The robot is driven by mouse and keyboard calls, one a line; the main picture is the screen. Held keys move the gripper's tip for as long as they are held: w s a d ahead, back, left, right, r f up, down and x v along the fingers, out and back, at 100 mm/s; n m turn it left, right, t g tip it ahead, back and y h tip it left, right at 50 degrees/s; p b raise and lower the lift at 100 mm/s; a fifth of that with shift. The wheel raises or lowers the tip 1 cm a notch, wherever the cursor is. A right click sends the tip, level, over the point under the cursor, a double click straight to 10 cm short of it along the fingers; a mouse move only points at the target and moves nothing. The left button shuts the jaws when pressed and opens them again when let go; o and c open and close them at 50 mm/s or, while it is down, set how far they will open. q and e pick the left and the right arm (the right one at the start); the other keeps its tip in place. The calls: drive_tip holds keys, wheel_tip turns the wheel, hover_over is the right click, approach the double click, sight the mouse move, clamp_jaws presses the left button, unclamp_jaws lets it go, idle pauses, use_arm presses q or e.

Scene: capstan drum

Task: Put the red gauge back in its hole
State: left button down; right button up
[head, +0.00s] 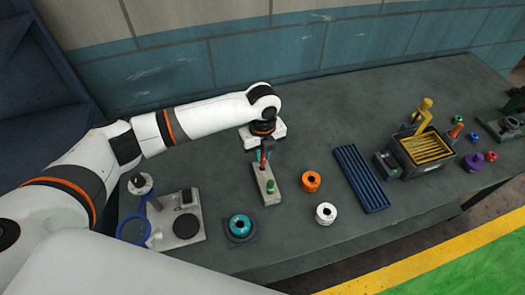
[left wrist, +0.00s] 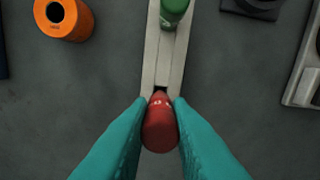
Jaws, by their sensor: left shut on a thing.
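My left gripper (head: 263,158) has teal fingers and is shut on the red gauge. The red gauge (left wrist: 160,124) shows between the fingertips in the left wrist view, with its rounded top toward the camera. Just ahead of it is a light grey block (left wrist: 150,62), which also shows in the head view (head: 262,181). A dark opening in the block (left wrist: 161,89) shows right beside the red gauge. A green gauge (left wrist: 174,9) stands in the block's other end. The lower end of the red gauge is hidden, so I cannot tell whether it touches the block. My right gripper is not in view.
An orange ring (head: 311,181) and a white ring (head: 326,213) stand right of the block. A teal ring on a dark base (head: 240,227) and a grey stand (head: 188,236) are nearer left. A blue ribbed tray (head: 361,179) lies further right.

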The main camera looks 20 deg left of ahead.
sight(263, 160)
use_arm(q)
drive_tip(key=shift+f, duration=0.4)
idle(0.5)
drive_tip(key=shift+p, duration=0.35)
drive_tip(key=shift+f, duration=0.6)
idle(0.3)
idle(0.6)
drive_tip(key=shift+f, duration=0.6)
idle(0.5)
drive_tip(key=shift+p, duration=0.4)
idle(0.3)
